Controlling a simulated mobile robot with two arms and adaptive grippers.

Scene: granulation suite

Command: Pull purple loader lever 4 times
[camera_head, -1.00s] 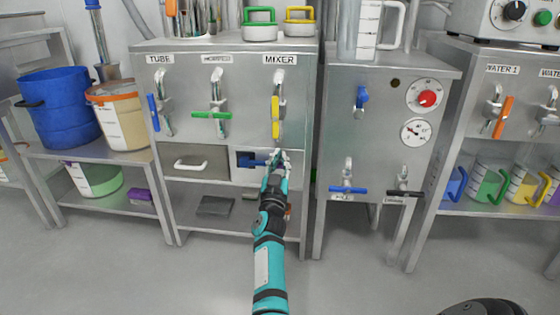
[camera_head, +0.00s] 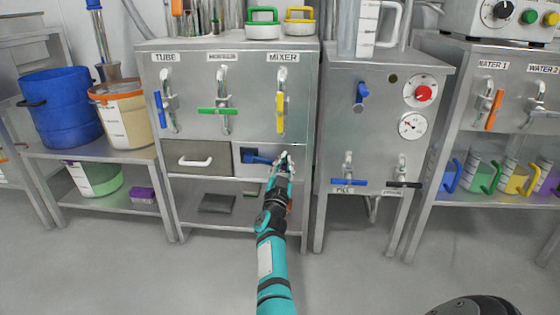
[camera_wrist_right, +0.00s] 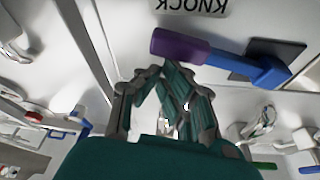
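The loader lever (camera_head: 258,158) shows in the head view as a blue bar in a recessed panel under the MIXER valve. In the right wrist view it has a blue arm (camera_wrist_right: 262,72) and a purple handle (camera_wrist_right: 180,45), beside an upside-down KNOCK label. My right gripper (camera_head: 284,156) is at the lever's right end and hides the purple part in the head view. In the wrist view my right gripper (camera_wrist_right: 161,71) has its fingertips together, just below the purple handle. I cannot tell whether they touch it. My left gripper is not in view.
A yellow lever (camera_head: 281,113) and a green lever (camera_head: 218,111) hang above. The lower shelf (camera_head: 185,220) holds a dark flat block. The floor in front is clear.

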